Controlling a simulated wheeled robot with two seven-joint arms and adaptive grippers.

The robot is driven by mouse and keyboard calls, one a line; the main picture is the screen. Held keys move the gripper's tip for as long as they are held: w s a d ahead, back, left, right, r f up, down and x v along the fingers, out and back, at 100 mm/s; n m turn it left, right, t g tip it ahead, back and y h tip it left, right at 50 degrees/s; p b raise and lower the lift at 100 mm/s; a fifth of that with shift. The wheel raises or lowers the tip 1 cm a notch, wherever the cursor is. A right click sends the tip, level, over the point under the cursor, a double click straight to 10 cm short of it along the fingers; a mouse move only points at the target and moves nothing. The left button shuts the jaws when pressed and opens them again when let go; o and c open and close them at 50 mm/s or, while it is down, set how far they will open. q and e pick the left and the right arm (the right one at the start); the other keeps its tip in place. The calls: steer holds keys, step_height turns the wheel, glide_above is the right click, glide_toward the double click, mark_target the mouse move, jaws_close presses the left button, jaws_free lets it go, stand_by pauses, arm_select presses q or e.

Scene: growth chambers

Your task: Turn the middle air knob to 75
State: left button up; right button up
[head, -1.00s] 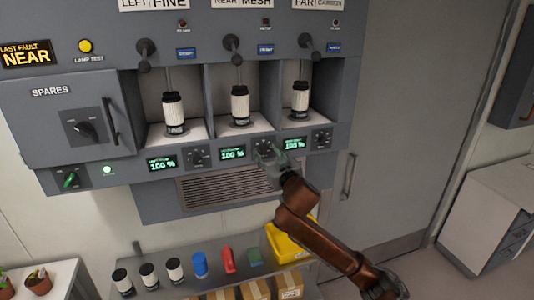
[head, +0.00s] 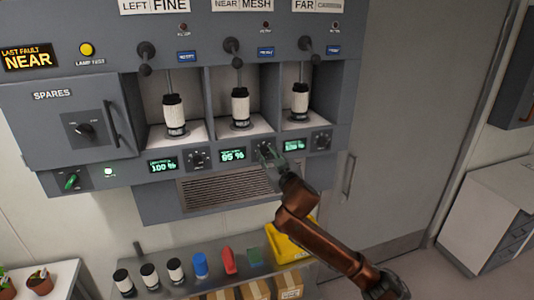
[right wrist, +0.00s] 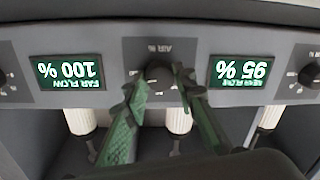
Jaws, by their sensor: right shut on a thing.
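The middle air knob (head: 264,148) is a dark dial on the grey panel, just right of the middle green display (head: 233,155). My right gripper (head: 273,156) reaches up to it from below right. In the right wrist view, the knob (right wrist: 158,72) sits between the two green fingers of the gripper (right wrist: 160,80), which is shut on it. The near flow display (right wrist: 241,73) appears upside down there and reads 95 %. The knob's pointer is hard to make out. My left gripper is not in view.
Other knobs (head: 198,158) (head: 321,140) flank the middle one. A vent grille (head: 225,187) lies below. A shelf underneath holds canisters, a yellow bin (head: 290,247) and boxes.

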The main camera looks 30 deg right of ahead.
steer(key=n+p, duration=0.3)
steer(key=shift+r+n+p, duration=0.2)
steer(key=shift+n+p, duration=0.2)
steer(key=shift+f+n+g+p, duration=0.1)
steer(key=shift+n+g+p, duration=0.2)
steer(key=shift+n+p, duration=1.45)
steer(key=shift+n, duration=0.25)
steer(key=o, duration=1.2)
steer(key=shift+c, duration=0.2)
steer(key=shift+f, duration=0.1)
steer(key=s+a, duration=0.2)
steer(key=s, duration=0.9)
steer(key=shift+s+a+r, duration=0.2)
steer(key=shift+s+r, duration=0.05)
steer(key=shift+s, duration=0.15)
